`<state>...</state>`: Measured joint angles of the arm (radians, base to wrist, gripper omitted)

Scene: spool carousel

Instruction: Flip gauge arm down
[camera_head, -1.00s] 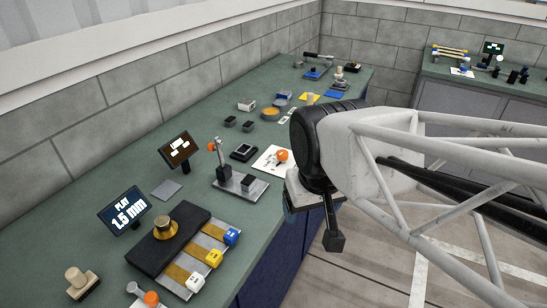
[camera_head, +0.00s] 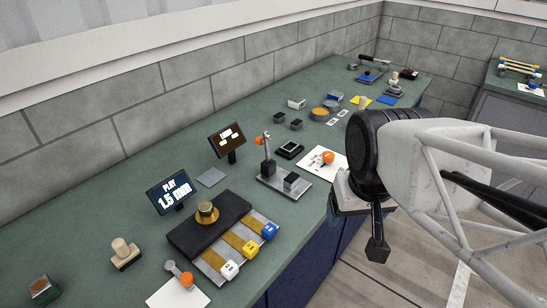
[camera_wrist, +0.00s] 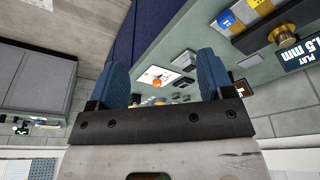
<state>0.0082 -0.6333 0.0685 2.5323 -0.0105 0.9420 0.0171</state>
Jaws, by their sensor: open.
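The gauge (camera_head: 284,184) sits on the green counter, a flat grey plate with dark blocks on it. Its thin gauge arm (camera_head: 265,147) stands roughly upright from the taller block, with an orange tip at the top. My gripper (camera_wrist: 163,65) is open and empty in the wrist view, its two blue fingers wide apart. In the head view my wrist hangs to the right of the gauge, by the counter's front edge, apart from the gauge arm. My fingers are mostly hidden there.
An orange ball on a white card (camera_head: 321,166) lies between gauge and wrist. Two small screens (camera_head: 227,140) and the spool block (camera_head: 209,226) are to the left. Floor is open beyond the counter edge.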

